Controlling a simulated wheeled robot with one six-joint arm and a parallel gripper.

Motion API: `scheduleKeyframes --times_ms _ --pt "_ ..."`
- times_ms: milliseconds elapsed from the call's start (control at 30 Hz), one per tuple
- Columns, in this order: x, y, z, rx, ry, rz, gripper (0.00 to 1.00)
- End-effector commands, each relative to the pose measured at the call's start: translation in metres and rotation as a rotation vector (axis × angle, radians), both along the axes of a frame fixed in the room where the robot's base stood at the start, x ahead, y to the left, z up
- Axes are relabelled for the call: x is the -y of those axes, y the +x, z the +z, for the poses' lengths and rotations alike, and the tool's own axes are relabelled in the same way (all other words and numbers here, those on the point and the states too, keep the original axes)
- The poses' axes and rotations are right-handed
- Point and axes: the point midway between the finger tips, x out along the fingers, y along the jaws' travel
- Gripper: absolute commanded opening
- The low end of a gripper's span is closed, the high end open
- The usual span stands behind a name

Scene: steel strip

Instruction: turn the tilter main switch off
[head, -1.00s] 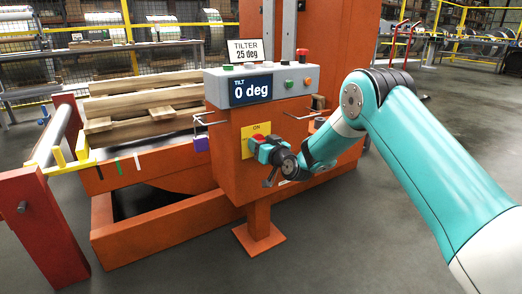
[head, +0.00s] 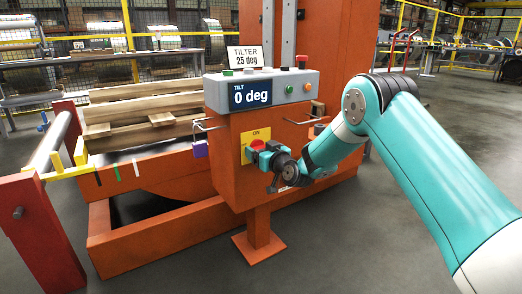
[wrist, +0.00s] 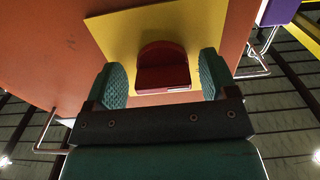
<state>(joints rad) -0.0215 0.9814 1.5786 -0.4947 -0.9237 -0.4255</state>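The tilter main switch is a red knob (head: 257,145) on a yellow plate (head: 250,135) marked ON, on the front of the orange pedestal (head: 227,165). My gripper (head: 259,155) is at the plate, just in front of the knob. In the wrist view, the red knob (wrist: 163,68) lies between the two teal fingers of my gripper (wrist: 163,80), with a visible gap on each side. The fingers are apart and do not appear to press on it. Part of the plate's lettering is hidden. The display (head: 250,92) reads TILT 0 deg.
A grey button box (head: 290,90) tops the pedestal, with a TILTER 25 deg sign (head: 245,57) above. A purple block (head: 200,149) and wire hooks flank the pedestal. Timber (head: 140,112) lies on the orange frame at left. Open floor lies in front.

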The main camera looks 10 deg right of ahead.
Motion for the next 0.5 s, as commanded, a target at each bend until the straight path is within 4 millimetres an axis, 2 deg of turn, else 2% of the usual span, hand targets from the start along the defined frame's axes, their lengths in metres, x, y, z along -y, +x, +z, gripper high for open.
scheduleKeyframes --times_ms 333,500 --pt "0.001 -0.004 0.002 0.001 0.003 0.002 0.79" --pt "0.009 -0.027 0.003 0.000 0.005 -0.001 0.79"
